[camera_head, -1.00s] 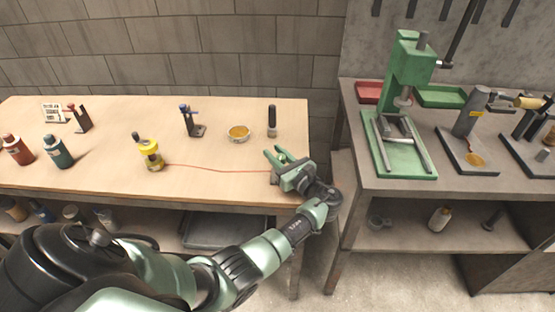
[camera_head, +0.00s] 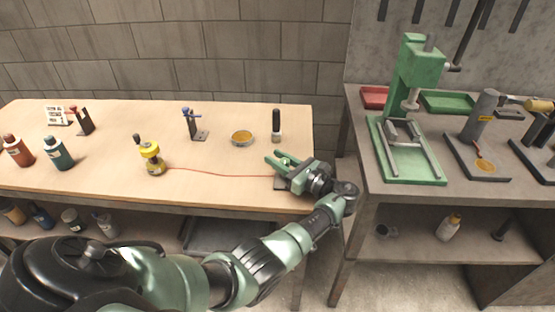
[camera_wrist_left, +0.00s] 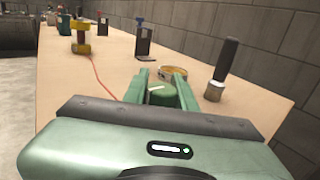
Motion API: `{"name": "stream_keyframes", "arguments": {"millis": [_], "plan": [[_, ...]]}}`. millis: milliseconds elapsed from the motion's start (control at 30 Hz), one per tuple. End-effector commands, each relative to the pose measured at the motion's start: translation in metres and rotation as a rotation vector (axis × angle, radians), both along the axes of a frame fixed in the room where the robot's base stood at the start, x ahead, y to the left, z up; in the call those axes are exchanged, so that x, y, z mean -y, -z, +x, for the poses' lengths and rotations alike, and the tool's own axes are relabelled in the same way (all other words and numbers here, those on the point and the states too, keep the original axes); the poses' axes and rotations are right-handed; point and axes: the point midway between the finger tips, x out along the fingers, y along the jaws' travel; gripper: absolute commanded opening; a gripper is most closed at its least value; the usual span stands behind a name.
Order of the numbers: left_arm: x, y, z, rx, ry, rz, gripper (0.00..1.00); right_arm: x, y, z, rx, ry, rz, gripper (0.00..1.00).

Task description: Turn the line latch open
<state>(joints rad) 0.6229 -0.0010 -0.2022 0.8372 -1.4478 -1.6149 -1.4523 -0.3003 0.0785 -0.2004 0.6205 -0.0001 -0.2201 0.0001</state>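The line latch appears as a green round knob (camera_wrist_left: 162,96) with a pale bar on top, at the right end of the bench. It also shows small in the head view (camera_head: 285,162). My left gripper (camera_head: 272,164) is low over the bench there. In the left wrist view its two green fingers (camera_wrist_left: 175,90) stand apart on either side of the knob, with a visible gap on the right. Whether the left finger touches it I cannot tell. A thin red line (camera_head: 215,174) runs from the yellow reel (camera_head: 152,158) toward the latch. My right gripper is out of view.
A dark-handled brush (camera_head: 276,126), a yellow dish (camera_head: 242,138) and a dark stand with a blue top (camera_head: 193,124) stand behind the latch. Bottles (camera_head: 57,153) are at the left. A second bench (camera_head: 395,193) with a green press (camera_head: 417,75) lies right, across a gap.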

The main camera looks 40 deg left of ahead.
Motion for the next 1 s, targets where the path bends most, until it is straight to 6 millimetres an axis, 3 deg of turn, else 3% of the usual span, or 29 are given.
{"name": "stream_keyframes", "arguments": {"millis": [33, 67, 100, 467, 800, 1000], "plan": [[-0.001, -0.002, 0.001, 0.003, 0.0, 0.002, 0.38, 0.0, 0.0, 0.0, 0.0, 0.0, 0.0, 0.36], [-0.001, -0.002, 0.001, 0.003, 0.0, 0.002, 0.46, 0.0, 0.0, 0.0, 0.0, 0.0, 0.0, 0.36], [-0.001, -0.002, 0.001, 0.003, 0.0, 0.002, 0.48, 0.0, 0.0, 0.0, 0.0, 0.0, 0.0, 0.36], [0.005, 0.0, 0.0, 0.001, 0.002, 0.0, 0.48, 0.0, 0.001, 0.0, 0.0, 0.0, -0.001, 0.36], [0.059, 0.0, -0.005, 0.002, 0.002, 0.0, 0.48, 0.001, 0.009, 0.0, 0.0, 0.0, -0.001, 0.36], [0.076, -0.001, -0.007, 0.002, 0.001, 0.001, 0.48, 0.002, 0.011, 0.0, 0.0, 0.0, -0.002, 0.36]]}}
